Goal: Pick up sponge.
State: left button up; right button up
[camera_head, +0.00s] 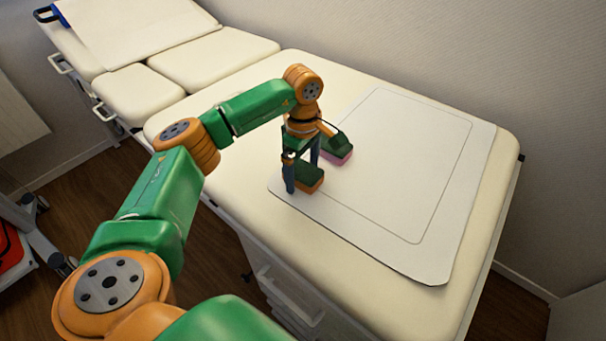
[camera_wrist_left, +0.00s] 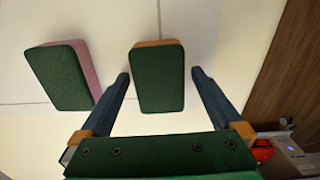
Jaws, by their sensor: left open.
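Two sponges lie on the pale mat over the bed. One sponge with a dark green top and orange body (camera_head: 309,178) is at the mat's near left part; it also shows in the left wrist view (camera_wrist_left: 158,78). The other, green-topped with a pink body (camera_head: 337,150), lies a little behind it, and on the left in the wrist view (camera_wrist_left: 62,75). My left gripper (camera_head: 302,172) is open above the mat. In the wrist view its two blue fingers (camera_wrist_left: 162,85) stand on either side of the orange sponge's near end, with gaps on both sides. My right gripper is out of view.
The white mat (camera_head: 400,160) is otherwise bare, with free room to the right. The cream padded bed (camera_head: 235,92) runs to the back left. A wall stands behind it. A red item (camera_head: 8,245) sits at the lower left edge.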

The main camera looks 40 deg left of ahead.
aim_at(303, 170)
pick_arm(q)
jog(key=c, duration=1.3)
jog(key=shift+r, duration=0.1)
jog(key=shift+r, duration=0.3)
notch_tip(303, 170, up, 3)
jog(key=shift+d, duration=0.1)
jog(key=s+d+r, duration=0.2)
jog(key=s+r, duration=0.1)
jog(key=s, duration=0.1)
jog(key=s+d+r+p, duration=0.1)
jog(key=s+d+r, duration=0.1)
jog(key=s+r, duration=0.1)
jog(key=s+d+r, duration=0.2)
jog(key=s+r, duration=0.1)
jog(key=s, duration=0.2)
jog(key=shift+s+d+r+p, duration=0.15)
jog(key=shift+s+d+p, duration=0.05)
jog(key=shift+p, duration=0.2)
